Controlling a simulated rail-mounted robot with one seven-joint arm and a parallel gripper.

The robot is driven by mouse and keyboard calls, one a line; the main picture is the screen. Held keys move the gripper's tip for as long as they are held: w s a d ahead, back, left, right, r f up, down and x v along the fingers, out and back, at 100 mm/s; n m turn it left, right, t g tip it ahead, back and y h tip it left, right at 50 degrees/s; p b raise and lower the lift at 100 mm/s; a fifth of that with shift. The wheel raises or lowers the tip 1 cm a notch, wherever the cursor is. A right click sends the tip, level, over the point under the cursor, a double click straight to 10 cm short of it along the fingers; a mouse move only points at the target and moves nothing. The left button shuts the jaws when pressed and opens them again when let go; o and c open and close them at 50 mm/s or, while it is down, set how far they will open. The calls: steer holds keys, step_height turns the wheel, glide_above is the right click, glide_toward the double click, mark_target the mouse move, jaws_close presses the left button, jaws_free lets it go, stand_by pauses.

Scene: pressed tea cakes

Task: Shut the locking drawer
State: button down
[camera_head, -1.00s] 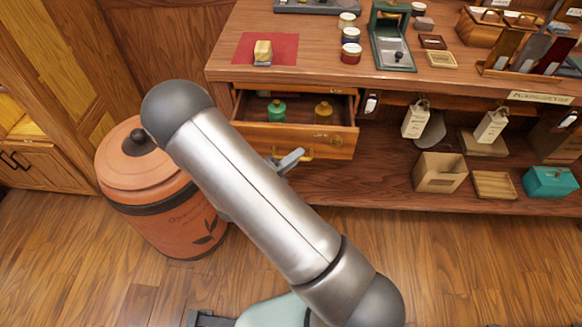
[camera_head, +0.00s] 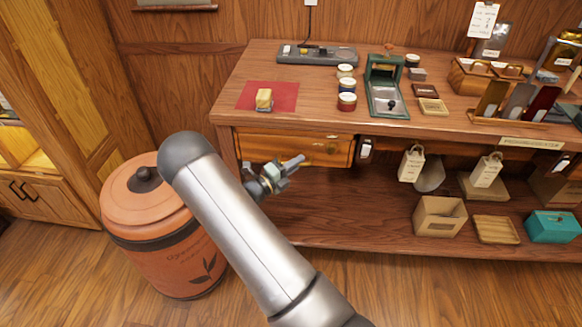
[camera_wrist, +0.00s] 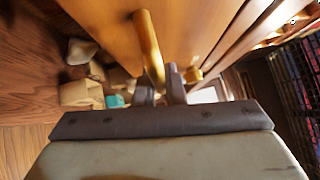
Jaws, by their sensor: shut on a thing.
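The wooden drawer (camera_head: 285,148) is pushed in under the counter top; its front looks about level with the counter's frame, and its inside is hidden. A small round brass fitting (camera_head: 331,148) sits on the right of its front. My gripper (camera_head: 291,165) is at the lower middle of the drawer front. In the wrist view my gripper (camera_wrist: 161,85) is shut on the brass drawer handle (camera_wrist: 148,45), which stands out from the orange wood front.
A terracotta lidded jar (camera_head: 155,240) stands on the floor left of my arm. The counter (camera_head: 315,105) holds a red mat (camera_head: 285,90) with a yellow block, small jars and a green stand (camera_head: 388,98). The shelf below holds an open box (camera_head: 438,216) and a teal box (camera_head: 552,226).

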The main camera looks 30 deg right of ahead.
steer(key=shift+w+r, duration=0.15)
steer(key=shift+w, duration=0.05)
steer(key=c, duration=1.5)
jaws_free()
steer(key=shift+f, duration=0.25)
steer(key=shift+s+a, duration=0.1)
steer(key=shift+a, duration=0.25)
steer(key=s+a+f, duration=0.1)
steer(key=s+a, duration=0.1)
steer(key=a, duration=1.4)
steer(key=shift+s+a+f, duration=0.2)
steer(key=shift+s+f, duration=0.1)
steer(key=shift+f, duration=0.05)
